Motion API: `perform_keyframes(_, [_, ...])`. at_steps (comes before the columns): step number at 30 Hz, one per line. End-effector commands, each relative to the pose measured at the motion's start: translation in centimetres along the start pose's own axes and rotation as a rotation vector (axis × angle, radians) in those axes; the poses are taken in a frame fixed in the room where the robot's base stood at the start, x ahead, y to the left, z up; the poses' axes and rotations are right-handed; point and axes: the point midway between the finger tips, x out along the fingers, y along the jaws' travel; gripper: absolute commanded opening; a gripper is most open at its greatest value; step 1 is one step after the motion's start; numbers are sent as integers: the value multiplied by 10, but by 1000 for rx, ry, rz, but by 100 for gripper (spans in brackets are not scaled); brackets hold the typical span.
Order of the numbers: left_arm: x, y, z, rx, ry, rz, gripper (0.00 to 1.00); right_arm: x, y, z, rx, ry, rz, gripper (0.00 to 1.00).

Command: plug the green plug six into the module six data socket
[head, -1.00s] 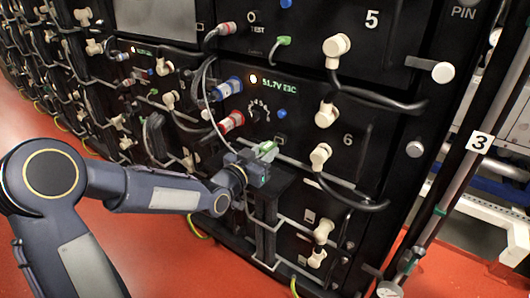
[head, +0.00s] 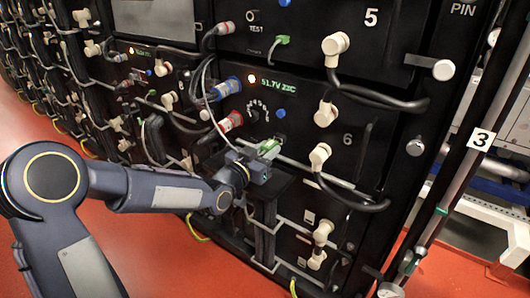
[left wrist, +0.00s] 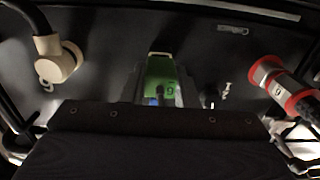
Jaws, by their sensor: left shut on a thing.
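My left gripper (head: 262,163) is in front of the lower part of module six (head: 347,139). It is shut on the green plug (head: 268,148), which points toward the module's black front. In the left wrist view the green plug (left wrist: 160,80) carries a 6 and sits between the jaws, close to the dark panel. A pale cable runs up from behind the gripper. The module six data socket cannot be made out; the plug and gripper cover part of the panel there. I cannot tell whether the plug touches the panel. My right gripper is not in view.
A red-ringed connector (head: 231,121) and a blue one (head: 228,87) stick out left of the plug. Cream elbow connectors (head: 320,156) with thick black cables stand to the right. Another green plug (head: 281,41) sits in module five above. A grey rail crosses beside the gripper.

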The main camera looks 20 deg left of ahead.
Motion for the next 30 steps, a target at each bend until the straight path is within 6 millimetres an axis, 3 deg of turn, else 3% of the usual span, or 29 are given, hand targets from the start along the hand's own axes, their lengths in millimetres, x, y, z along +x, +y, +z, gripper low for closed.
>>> perform_keyframes(24, [20, 0, 0, 0, 1, 0, 0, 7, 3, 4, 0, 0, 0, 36])
perform_keyframes(25, [20, 0, 0, 0, 1, 0, 29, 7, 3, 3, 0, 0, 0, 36])
perform_keyframes(30, [20, 0, 0, 0, 0, 0, 51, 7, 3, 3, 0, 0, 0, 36])
